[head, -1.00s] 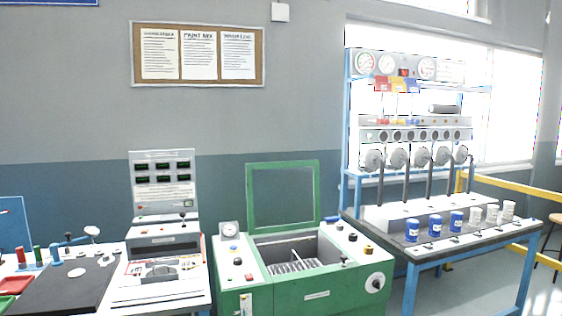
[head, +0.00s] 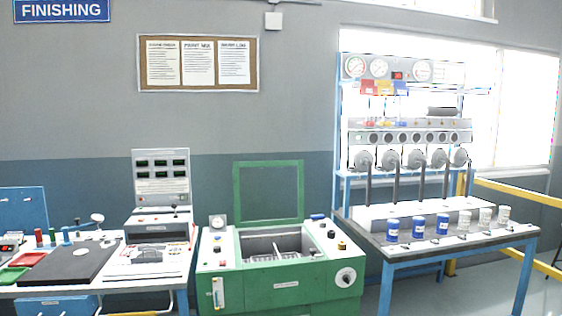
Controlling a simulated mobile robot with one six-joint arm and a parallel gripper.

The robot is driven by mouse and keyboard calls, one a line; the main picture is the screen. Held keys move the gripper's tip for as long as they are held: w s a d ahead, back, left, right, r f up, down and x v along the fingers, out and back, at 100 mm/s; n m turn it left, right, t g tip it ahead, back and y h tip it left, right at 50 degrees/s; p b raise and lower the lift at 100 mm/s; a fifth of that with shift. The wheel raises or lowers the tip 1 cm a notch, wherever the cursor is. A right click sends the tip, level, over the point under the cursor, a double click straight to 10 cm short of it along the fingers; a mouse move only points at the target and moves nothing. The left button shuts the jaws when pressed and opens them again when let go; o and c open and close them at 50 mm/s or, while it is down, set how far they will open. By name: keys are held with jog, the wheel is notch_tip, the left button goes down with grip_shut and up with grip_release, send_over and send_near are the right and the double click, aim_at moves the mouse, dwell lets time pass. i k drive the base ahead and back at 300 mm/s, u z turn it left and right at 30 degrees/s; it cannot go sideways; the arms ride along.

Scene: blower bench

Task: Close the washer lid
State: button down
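The washer (head: 285,284) is a green cabinet with an open basin in its top, in the lower middle of the head view. Its lid (head: 237,194) is a green frame around a see-through pane, and it stands upright at the back of the basin, open. A metal rack (head: 285,258) shows inside the basin. A blue item (head: 318,217) sits at the back right of the washer top, by the lid's lower corner. My gripper is not in the head view.
Left of the washer is a bench with a dark mat (head: 68,263), trays and a white display unit (head: 160,180). Right is a blue-framed table (head: 440,247) with blue and white cups and gauges above. A yellow rail (head: 510,191) runs at far right.

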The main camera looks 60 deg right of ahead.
aim_at(237, 166)
jog(key=u, duration=0.15)
jog(key=k, duration=0.75)
jog(key=z, duration=1.7)
jog(key=i, duration=0.6)
jog(key=u, duration=0.3)
